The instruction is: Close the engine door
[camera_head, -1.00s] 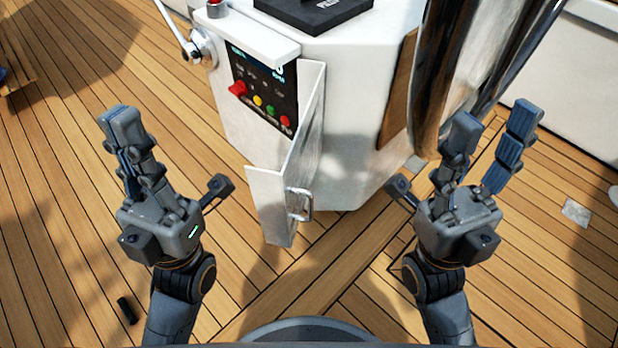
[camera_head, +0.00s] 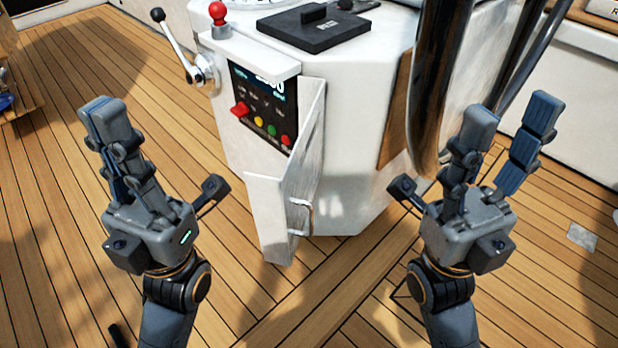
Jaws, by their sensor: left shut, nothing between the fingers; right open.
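The engine door (camera_head: 304,150) is a white panel with a metal handle (camera_head: 299,217) on its outer face. It stands swung open from the white console (camera_head: 355,120). The engine panel (camera_head: 265,106) behind it shows, with a display and red, yellow and green buttons. My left gripper (camera_head: 103,108) is shut and empty, left of the door and apart from it. My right gripper (camera_head: 512,117) is open and empty, right of the door and handle, touching nothing.
A throttle lever (camera_head: 182,46) with a black knob and a red-knobbed lever (camera_head: 219,18) sit at the console's upper left. A polished metal pole (camera_head: 436,90) stands behind my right gripper. The wooden deck (camera_head: 50,200) is clear on the left.

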